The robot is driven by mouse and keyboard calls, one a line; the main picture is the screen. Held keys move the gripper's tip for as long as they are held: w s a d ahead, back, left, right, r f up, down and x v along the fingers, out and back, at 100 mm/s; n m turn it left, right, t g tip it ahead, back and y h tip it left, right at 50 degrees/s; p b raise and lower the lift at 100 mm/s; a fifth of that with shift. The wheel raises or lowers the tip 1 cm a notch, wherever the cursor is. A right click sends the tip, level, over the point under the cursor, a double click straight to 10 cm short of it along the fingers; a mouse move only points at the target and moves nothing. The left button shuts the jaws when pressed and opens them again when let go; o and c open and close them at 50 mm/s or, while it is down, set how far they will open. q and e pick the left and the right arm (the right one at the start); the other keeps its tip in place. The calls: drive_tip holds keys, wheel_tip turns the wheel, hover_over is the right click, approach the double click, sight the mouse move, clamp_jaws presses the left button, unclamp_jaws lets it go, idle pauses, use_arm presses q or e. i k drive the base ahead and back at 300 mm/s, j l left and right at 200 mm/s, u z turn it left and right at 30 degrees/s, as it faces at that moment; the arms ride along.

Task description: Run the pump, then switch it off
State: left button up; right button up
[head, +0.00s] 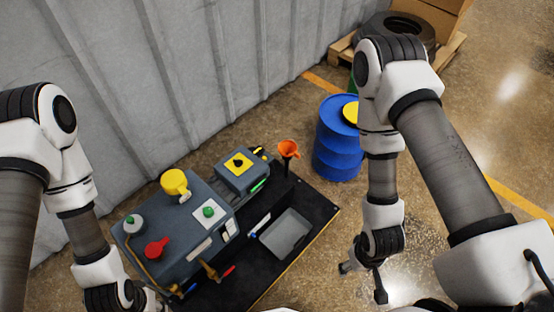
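The pump is a grey machine (188,258) on a black base plate (322,208) beside the wall. On its top are a white panel with a green button (208,211), a red handle (157,248) and a yellow cap (174,182). A smaller grey box behind carries a yellow plate with a black rotary knob (239,162). I cannot tell the knob's setting. My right gripper (362,282) hangs over the floor to the right of the base, open and empty, apart from the pump. My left arm's wrist reaches the bottom edge, left of the pump; its fingers are out of frame.
An orange funnel (289,149) stands at the pump's back corner. A grey tray (286,233) lies on the base. A blue drum (337,145) stands behind, near a pallet (450,50) with tyres (408,28) and a box. The corrugated wall (200,70) closes the back left.

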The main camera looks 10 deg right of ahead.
sight(238, 163)
drive_tip(key=i+l, duration=0.15)
drive_tip(key=l, duration=0.2)
drive_tip(key=i+l, duration=0.15)
drive_tip(key=l, duration=0.15)
drive_tip(key=i+l, duration=0.15)
drive_tip(key=l, duration=0.2)
drive_tip(key=i+l+z, duration=0.1)
drive_tip(key=l, duration=0.25)
drive_tip(key=i, duration=0.05)
